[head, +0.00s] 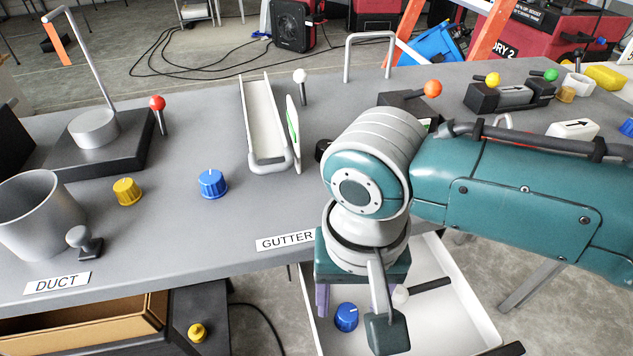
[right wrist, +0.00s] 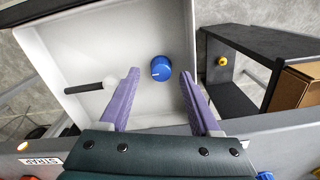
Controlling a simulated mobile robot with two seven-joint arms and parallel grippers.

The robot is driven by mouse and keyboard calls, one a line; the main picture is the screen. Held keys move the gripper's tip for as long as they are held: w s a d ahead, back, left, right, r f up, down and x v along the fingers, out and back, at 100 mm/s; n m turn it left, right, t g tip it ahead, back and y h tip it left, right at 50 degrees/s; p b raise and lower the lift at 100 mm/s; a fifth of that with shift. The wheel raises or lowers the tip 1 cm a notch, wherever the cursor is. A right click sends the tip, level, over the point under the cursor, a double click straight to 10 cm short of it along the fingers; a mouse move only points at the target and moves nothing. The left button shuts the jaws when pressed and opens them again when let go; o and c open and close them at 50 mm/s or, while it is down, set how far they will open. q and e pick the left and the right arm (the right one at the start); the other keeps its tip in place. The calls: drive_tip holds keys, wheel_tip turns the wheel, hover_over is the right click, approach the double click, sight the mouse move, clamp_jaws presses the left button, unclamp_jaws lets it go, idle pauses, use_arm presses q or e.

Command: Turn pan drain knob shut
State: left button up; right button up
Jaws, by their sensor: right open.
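A blue knob (head: 346,316) with a light pointer mark sits inside the white pan (head: 456,262) below the table's front edge. It also shows in the right wrist view (right wrist: 161,68), where the mark points left. My right gripper (right wrist: 160,75) is open, with its purple fingers on either side of the knob in that view. The fingers appear above the knob and apart from it. In the head view the wrist hides part of the pan. My left gripper is not in view.
A black bar with a white end (right wrist: 84,88) is in the pan, left of the knob. The grey table (head: 200,235) lies behind, with a blue knob (head: 212,184), a yellow knob (head: 127,191) and a gutter (head: 262,120). A cardboard box (right wrist: 298,88) stands beside the pan.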

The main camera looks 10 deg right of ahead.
drive_tip(key=shift+f, duration=0.95)
clamp_jaws()
